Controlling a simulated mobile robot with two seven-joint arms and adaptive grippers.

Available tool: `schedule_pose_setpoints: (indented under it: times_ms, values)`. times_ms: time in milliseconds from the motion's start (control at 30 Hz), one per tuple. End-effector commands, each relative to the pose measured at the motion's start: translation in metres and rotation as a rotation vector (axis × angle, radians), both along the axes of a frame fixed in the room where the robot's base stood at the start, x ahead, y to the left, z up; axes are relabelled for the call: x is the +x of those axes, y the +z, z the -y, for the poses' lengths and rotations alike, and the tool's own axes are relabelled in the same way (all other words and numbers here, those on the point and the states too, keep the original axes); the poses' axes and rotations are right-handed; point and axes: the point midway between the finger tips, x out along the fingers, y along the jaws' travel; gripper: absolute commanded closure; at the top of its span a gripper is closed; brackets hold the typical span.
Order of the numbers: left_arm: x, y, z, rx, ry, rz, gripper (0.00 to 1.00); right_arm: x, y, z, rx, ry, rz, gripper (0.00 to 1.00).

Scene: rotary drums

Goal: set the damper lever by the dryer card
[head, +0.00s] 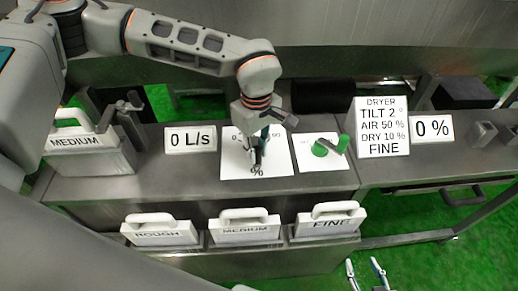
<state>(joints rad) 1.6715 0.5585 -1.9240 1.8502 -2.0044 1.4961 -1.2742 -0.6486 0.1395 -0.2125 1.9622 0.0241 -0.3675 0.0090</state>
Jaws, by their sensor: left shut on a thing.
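The white dryer card (383,127) stands on the grey bench and reads TILT 2°, AIR 50 %, DRY 10 %, FINE. A white scale plate (280,165) with a percent mark lies on the bench left of it. My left gripper (257,162) points down over this plate and is shut on what seems to be the damper lever, which it mostly hides. I cannot read the lever's setting. My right gripper (367,273) is at the bottom edge, empty, its two fingers apart.
Displays read 0 L/s (190,139) and 0 % (432,129). Handled screens labelled ROUGH (163,237), MEDIUM (246,232) and FINE (328,224) stand in front. Another MEDIUM screen (80,141) is at left.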

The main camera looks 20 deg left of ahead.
Motion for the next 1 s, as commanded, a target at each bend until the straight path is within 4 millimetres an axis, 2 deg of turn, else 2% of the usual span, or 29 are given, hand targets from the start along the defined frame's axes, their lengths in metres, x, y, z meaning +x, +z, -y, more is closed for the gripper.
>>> schedule_pose_setpoints:
  times_ms: [333,367,400,433,800,1000]
  values:
    - [0.001,0.002,0.0,-0.002,-0.002,0.003,1.0,0.0,0.0,0.0,0.0,0.0,-0.001,0.6]
    - [0.001,0.002,0.0,-0.002,-0.002,0.003,0.79,0.0,0.0,0.0,0.0,0.0,-0.001,0.6]
    - [0.001,0.002,0.0,-0.002,-0.002,0.003,0.69,0.0,0.0,0.0,0.0,0.0,-0.001,0.6]
    - [0.001,0.002,0.0,-0.002,-0.002,0.003,0.65,0.0,-0.001,0.0,0.0,0.0,-0.001,0.6]
    - [0.001,0.003,0.0,-0.001,-0.001,0.002,0.65,0.0,-0.001,0.001,-0.004,0.001,-0.001,0.6]
    - [0.002,0.027,0.0,-0.001,-0.001,0.005,0.65,0.0,0.0,0.001,-0.001,0.0,-0.001,0.6]
